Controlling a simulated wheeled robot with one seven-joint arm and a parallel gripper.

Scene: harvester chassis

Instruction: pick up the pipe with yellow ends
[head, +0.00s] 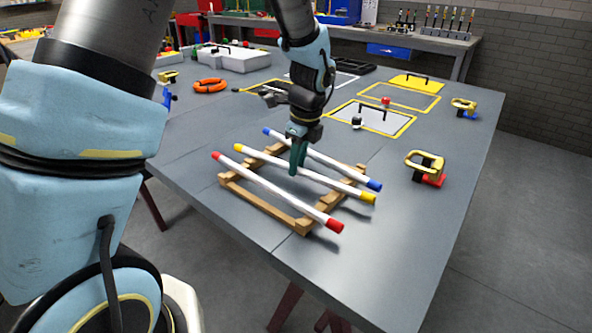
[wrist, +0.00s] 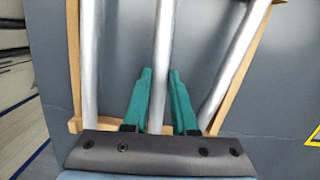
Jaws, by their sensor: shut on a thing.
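The pipe with yellow ends (head: 335,184) is white and is the middle one of three pipes on a wooden rack (head: 262,203). In the wrist view, the pipe (wrist: 162,50) runs between the two fingers (wrist: 160,72). I cannot tell whether it is clear of the rack.
A red-ended pipe (head: 275,189) and a blue-ended pipe (head: 340,167) lie on either side, close to my fingers. Outlined trays (head: 372,120) and an orange ring (head: 210,86) lie farther back.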

